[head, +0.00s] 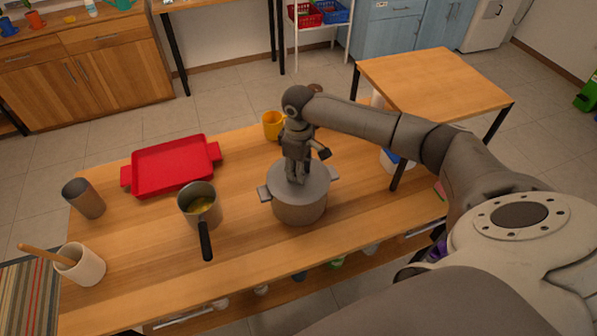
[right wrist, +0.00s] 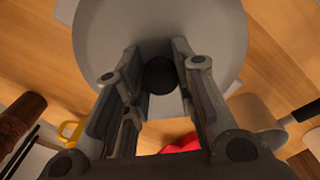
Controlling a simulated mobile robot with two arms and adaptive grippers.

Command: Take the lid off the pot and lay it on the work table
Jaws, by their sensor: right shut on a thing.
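The grey pot (head: 300,208) stands on the wooden work table (head: 240,245), with a handle on each side. Its round grey lid (head: 318,181) sits on the pot's rim, and I see no clear gap between them. My right gripper (head: 297,180) reaches down onto the lid from above. In the right wrist view the lid (right wrist: 105,35) fills the top, and its dark knob (right wrist: 160,75) lies between the fingers of my right gripper (right wrist: 160,82), which is shut on it. My left gripper is not in view.
Left of the pot stand a saucepan (head: 201,207) with a black handle, a red tray (head: 172,166), a grey cup (head: 84,199) and a white utensil crock (head: 82,266). A yellow mug (head: 272,125) stands behind the pot. The table's front middle is bare.

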